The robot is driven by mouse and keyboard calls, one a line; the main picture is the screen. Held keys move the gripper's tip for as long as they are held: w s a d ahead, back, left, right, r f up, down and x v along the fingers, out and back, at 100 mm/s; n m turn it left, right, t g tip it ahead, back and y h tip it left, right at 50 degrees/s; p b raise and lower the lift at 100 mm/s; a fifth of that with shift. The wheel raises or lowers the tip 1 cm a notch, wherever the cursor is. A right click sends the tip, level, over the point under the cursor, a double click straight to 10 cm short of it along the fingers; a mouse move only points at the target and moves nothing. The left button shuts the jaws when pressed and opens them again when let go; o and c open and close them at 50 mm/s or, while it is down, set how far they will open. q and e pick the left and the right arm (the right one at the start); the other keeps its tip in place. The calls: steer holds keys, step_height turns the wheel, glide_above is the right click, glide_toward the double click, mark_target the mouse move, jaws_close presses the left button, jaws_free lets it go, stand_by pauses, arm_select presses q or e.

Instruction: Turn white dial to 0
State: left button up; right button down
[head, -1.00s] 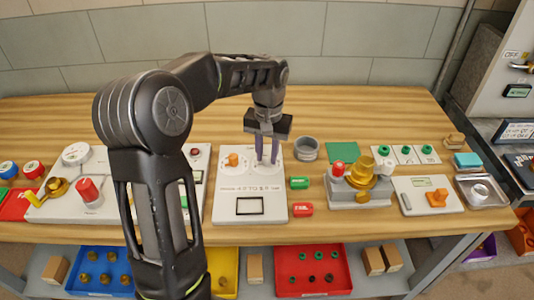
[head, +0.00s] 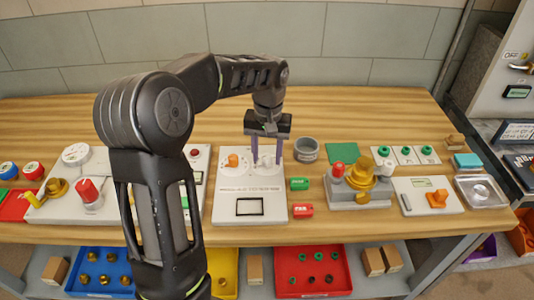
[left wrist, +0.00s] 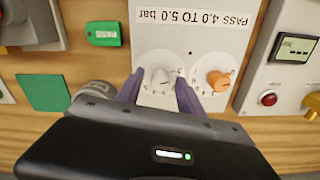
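The white dial (head: 267,160) sits on a round white face at the upper right of the white panel (head: 225,208). An orange dial (head: 233,160) is beside it on the left. My left gripper (head: 267,160) points down over the white dial, its two purple fingers spread either side of the knob. In the left wrist view, the white dial (left wrist: 161,80) shows between the open fingers (left wrist: 159,92), with gaps visible, and the orange dial (left wrist: 218,81) is just right of them. The dial's exact reading is too small to tell. My right gripper is not in view.
Green (head: 299,184) and red (head: 303,210) tags lie right of the panel. A grey cup (head: 306,149) stands behind them. A brass valve fixture (head: 362,185) is further right. Another white panel with a red knob (head: 88,190) is at left. The wood behind the panel is clear.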

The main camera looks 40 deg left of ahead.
mark_target(268, 156)
arm_select(q)
steer(key=shift+d+r, duration=0.1)
steer(key=shift+r, duration=3.8)
